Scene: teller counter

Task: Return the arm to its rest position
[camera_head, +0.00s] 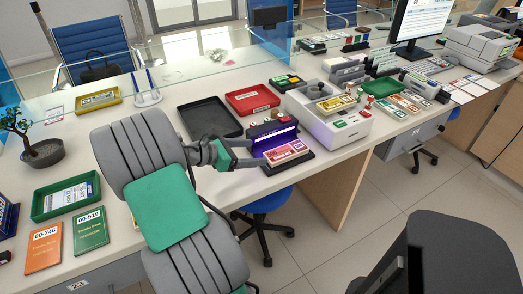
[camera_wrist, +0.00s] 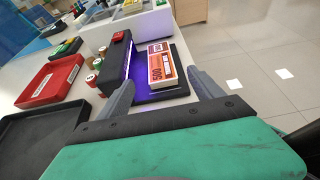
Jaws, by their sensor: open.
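My gripper (camera_head: 236,155) is open and empty over the front part of the counter, with my grey and green arm reaching in from below. In the wrist view my gripper's fingers (camera_wrist: 165,95) stand apart, one on each side of the view. Beyond them is a dark device with a purple-lit slot (camera_head: 273,140); it also shows in the wrist view (camera_wrist: 119,55). A red and white banknote bundle marked 500 (camera_head: 287,152) lies on the device's black base; it also shows in the wrist view (camera_wrist: 160,66). The fingers appear clear of the bundle.
A black tray (camera_head: 209,119) and a red tray (camera_head: 252,99) lie behind my gripper. A white counting machine (camera_head: 328,115) stands to the right. A green tray (camera_head: 66,197), an orange book (camera_head: 44,247) and a green book (camera_head: 91,231) lie left of my arm. A glass screen runs behind.

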